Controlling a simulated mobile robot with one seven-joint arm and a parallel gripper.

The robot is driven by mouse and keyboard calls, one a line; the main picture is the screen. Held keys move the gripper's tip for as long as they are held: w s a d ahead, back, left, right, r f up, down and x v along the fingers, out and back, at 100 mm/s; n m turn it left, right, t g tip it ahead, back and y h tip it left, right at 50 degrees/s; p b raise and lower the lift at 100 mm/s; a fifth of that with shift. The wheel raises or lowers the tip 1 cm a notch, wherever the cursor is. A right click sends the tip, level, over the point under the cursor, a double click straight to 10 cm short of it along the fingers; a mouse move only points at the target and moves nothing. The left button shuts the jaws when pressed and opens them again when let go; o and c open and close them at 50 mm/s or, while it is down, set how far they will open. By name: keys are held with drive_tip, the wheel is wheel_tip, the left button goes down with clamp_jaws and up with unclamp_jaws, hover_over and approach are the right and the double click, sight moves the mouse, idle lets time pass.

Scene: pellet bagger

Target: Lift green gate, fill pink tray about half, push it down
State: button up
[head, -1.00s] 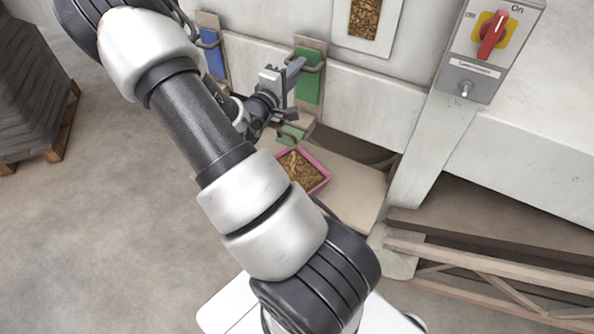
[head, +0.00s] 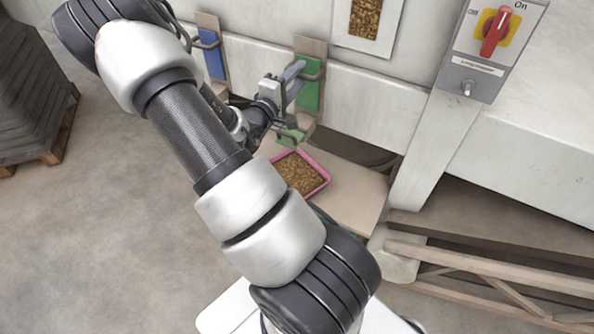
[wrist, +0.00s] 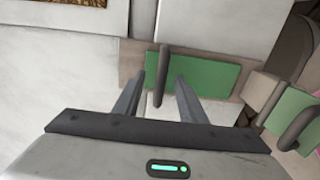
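The green gate (head: 309,97) is an upright green panel with a dark bar handle, on a brown board on the machine wall. It also shows in the wrist view (wrist: 215,78). My gripper (head: 292,84) is at this handle. In the wrist view, the two fingers of my gripper (wrist: 158,88) stand apart, with the handle bar (wrist: 162,75) between them and gaps on both sides. The pink tray (head: 326,184) sits on the ledge below the gate. Brown pellets (head: 299,174) cover its visible floor; their depth is hard to tell.
A green piece with a handle (head: 290,136) is by the tray's back edge. A blue gate (head: 213,64) is to the left. A switch box (head: 490,50) with a red knob is at upper right. A loaded pallet (head: 35,100) stands far left. The ledge right of the tray is bare.

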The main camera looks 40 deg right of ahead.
drive_tip(key=p+v, duration=0.1)
drive_tip(key=v, duration=0.5)
drive_tip(key=shift+a, duration=0.3)
idle(0.7)
